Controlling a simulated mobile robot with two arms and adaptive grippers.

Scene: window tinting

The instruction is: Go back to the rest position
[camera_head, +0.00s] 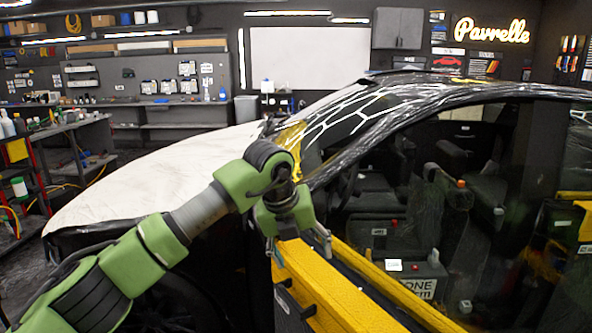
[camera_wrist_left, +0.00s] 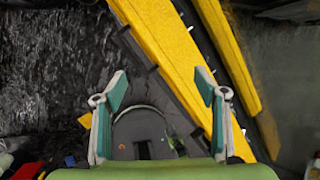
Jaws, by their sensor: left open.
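My left gripper (camera_head: 300,248) hangs in front of the car door in the head view, pointing down, with its fingers spread and nothing between them. In the left wrist view both fingers (camera_wrist_left: 162,90) stand apart, with a dark grey panel and part of a yellow strip (camera_wrist_left: 175,50) beyond them. The yellow door sill (camera_head: 325,292) lies just below and right of the gripper in the head view; I cannot tell if they touch. My right gripper is not in view.
A car with a white-covered hood (camera_head: 150,172) and dark, film-wrapped pillars fills the middle and right. Its side window area (camera_head: 400,215) is right of my arm. A shelf cart (camera_head: 22,180) stands far left. Floor shows between cart and hood.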

